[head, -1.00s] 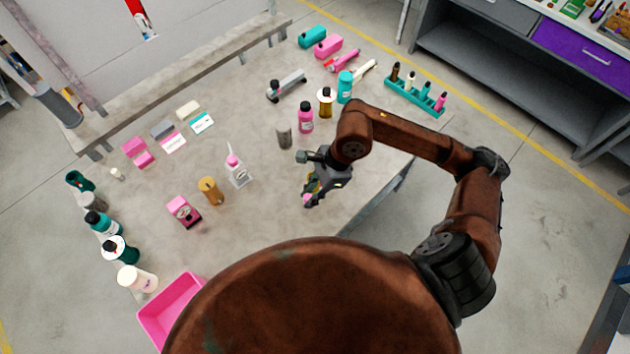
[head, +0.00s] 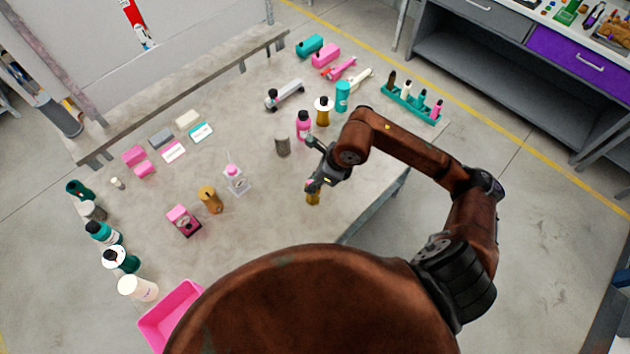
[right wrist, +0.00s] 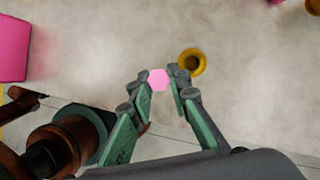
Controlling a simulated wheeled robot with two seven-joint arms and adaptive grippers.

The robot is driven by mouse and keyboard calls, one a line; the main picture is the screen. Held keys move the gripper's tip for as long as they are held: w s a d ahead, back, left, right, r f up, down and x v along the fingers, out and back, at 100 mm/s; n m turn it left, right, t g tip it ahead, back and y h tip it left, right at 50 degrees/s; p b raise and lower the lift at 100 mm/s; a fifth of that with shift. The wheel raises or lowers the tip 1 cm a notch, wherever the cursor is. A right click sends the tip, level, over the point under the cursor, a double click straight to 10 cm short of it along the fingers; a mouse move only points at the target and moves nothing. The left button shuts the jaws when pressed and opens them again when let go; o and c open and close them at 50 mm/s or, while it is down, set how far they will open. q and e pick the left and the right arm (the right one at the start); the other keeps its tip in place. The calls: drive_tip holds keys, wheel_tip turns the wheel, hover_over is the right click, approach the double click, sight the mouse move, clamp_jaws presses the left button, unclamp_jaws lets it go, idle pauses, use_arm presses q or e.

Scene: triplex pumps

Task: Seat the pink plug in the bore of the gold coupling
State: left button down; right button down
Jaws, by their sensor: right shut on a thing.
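My right gripper (head: 312,187) is shut on the pink plug (right wrist: 158,79), whose six-sided pink end shows between the fingertips in the right wrist view. In the head view I cannot make the plug out clearly. The gold coupling (head: 313,199) stands on the table just below the gripper. In the right wrist view the coupling (right wrist: 192,63) is a gold ring with a dark open bore, facing the camera. There the plug shows to the left of the ring and a little lower, apart from the bore. My left gripper is not in view.
A grey cylinder (head: 282,145) and a pink bottle (head: 304,126) stand behind the gripper. A white dispenser (head: 236,182), an orange-gold cylinder (head: 210,199) and a pink box (head: 183,220) stand to its left. A pink bin (head: 172,316) is at lower left. The table around the coupling is clear.

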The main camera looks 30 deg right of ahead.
drive_tip(key=w+d+f, duration=0.1)
drive_tip(key=f, duration=0.1)
drive_tip(key=w+d+f, duration=0.1)
drive_tip(key=w+f, duration=0.1)
drive_tip(key=w+d+f, duration=0.1)
drive_tip(key=w+f, duration=0.1)
drive_tip(key=shift+f+p, duration=0.25)
drive_tip(key=shift+p, duration=0.05)
wheel_tip(320, 180, down, 2)
drive_tip(key=shift+s+a+f+p, duration=0.1)
drive_tip(key=shift+f+p, duration=0.1)
drive_tip(key=shift+p, duration=0.2)
drive_tip(key=shift+f, duration=0.25)
drive_tip(key=c, duration=1.8)
unclamp_jaws()
drive_tip(key=shift+r, duration=0.15)
drive_tip(key=b+v, duration=0.1)
drive_tip(key=v, duration=1)
drive_tip(key=shift+s+r+b, duration=0.1)
drive_tip(key=shift+r+b, duration=0.2)
drive_tip(key=shift+r, duration=0.05)
